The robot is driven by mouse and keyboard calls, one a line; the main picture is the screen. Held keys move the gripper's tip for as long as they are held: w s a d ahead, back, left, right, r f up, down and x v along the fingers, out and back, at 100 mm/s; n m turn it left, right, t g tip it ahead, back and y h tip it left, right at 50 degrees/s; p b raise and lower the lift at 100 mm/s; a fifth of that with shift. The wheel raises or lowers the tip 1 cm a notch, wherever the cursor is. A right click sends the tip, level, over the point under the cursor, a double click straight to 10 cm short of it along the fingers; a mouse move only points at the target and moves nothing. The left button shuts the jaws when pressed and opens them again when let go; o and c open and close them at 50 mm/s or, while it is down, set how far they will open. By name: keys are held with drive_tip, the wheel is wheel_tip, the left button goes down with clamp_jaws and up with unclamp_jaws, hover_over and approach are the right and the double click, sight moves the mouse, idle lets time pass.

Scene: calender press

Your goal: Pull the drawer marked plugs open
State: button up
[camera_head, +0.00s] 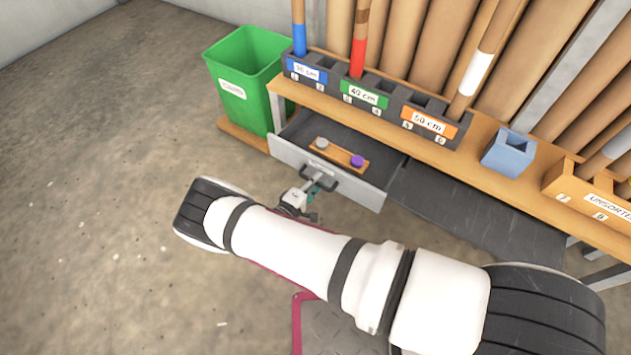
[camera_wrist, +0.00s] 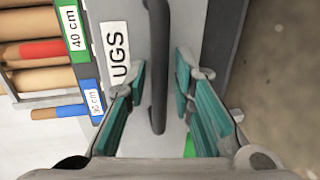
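The drawer (camera_head: 362,194) under the wooden shelf stands pulled out. Inside it a wooden strip (camera_head: 337,154) carries a grey plug (camera_head: 321,143) and a purple plug (camera_head: 357,161). The drawer's dark bar handle (camera_head: 318,180) is on its front. In the wrist view the front shows a label (camera_wrist: 117,55) of which "UGS" is readable. My gripper (camera_head: 313,190) is at the handle. In the wrist view my gripper (camera_wrist: 160,62) is open, with its teal fingers on either side of the handle (camera_wrist: 158,85) and gaps between them and the bar.
A green bin (camera_head: 246,82) stands left of the drawer. Above it, the shelf (camera_head: 478,152) holds dark sorting boxes marked by length, a small blue box (camera_head: 508,153) and a wooden unsorted box (camera_head: 585,193). Tall tubes stand behind. The concrete floor on the left is clear.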

idle(0.3)
drive_tip(key=v, duration=1.2)
